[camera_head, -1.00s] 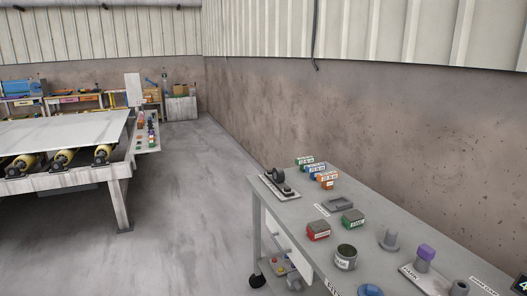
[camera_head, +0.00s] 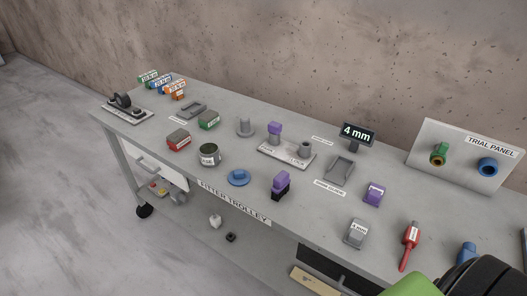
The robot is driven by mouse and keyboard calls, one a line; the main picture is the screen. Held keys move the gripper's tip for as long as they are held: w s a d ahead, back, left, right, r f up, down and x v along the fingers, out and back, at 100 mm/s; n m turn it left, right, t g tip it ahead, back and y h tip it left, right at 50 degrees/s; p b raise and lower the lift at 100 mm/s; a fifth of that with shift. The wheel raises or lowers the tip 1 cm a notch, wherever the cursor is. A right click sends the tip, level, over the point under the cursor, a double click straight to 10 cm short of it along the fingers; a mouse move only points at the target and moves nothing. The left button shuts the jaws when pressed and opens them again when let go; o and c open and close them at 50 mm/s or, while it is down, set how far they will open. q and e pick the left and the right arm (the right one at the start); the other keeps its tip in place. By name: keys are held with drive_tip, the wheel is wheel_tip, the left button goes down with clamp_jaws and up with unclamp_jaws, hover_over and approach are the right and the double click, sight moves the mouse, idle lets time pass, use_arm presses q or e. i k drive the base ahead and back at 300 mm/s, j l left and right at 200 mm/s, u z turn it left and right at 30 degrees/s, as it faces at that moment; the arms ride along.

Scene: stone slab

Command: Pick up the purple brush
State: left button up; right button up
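A purple block with a black lower part (camera_head: 281,184), which looks like the purple brush, stands upright near the front edge of the grey trolley top (camera_head: 215,178). Two other purple things are on the trolley: a purple-topped piece (camera_head: 275,131) on a labelled grey plate, and a purple block with a white label (camera_head: 374,193) further right. Neither of my grippers shows. A green and black part, which seems to be of my arm, covers the lower right corner.
A blue round piece (camera_head: 238,178) and a dark open tin (camera_head: 209,155) stand left of the brush. A grey labelled block (camera_head: 356,233) and a red tool (camera_head: 410,245) lie to the right. A trial panel (camera_head: 468,155) stands at the back right. Floor is free at left.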

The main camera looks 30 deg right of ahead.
sight(281, 188)
drive_tip(key=z, duration=1.05)
